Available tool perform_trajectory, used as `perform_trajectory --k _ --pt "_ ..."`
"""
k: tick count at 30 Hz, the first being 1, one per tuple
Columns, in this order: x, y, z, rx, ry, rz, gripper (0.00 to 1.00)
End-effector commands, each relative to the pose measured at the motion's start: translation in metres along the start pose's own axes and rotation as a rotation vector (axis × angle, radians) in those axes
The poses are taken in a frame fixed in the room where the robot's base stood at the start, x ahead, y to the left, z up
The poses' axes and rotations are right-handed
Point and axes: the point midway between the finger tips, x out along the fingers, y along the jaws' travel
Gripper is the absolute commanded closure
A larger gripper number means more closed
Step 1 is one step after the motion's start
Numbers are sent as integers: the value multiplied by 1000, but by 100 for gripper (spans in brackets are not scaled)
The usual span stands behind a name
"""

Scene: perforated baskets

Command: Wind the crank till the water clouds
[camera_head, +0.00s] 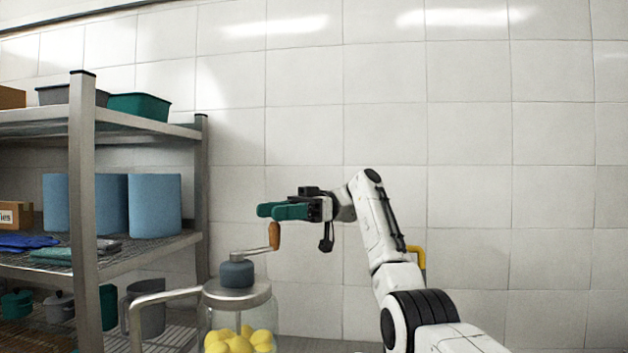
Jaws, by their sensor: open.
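The crank (258,251) is a thin metal arm with an upright wooden knob (274,236). It comes out of a blue-grey hub (237,272) on the metal lid of a clear jar (209,318). Yellow round things (238,341) show inside the jar; I cannot make out the water, and the jar's bottom is cut off by the frame. My gripper (273,211) has green fingers pointing left. It is open and empty, just above the wooden knob in the picture. I cannot tell the depth gap between them.
A metal shelf rack (82,190) stands at the left, holding blue cylinders (154,205), a green tray (139,106) and pots. A metal bar (160,297) bends out left of the jar. A tiled wall (468,140) closes the back. The space above the jar is free.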

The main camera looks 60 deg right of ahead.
Motion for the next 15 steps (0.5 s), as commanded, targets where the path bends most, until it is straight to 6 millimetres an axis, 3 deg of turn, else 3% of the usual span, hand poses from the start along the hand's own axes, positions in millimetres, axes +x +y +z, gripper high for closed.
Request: perform_trajectory --k 7,15 --pt "1 -35 -38 -8 -1 1 51" --pt "2 -79 -56 -7 0 2 51"
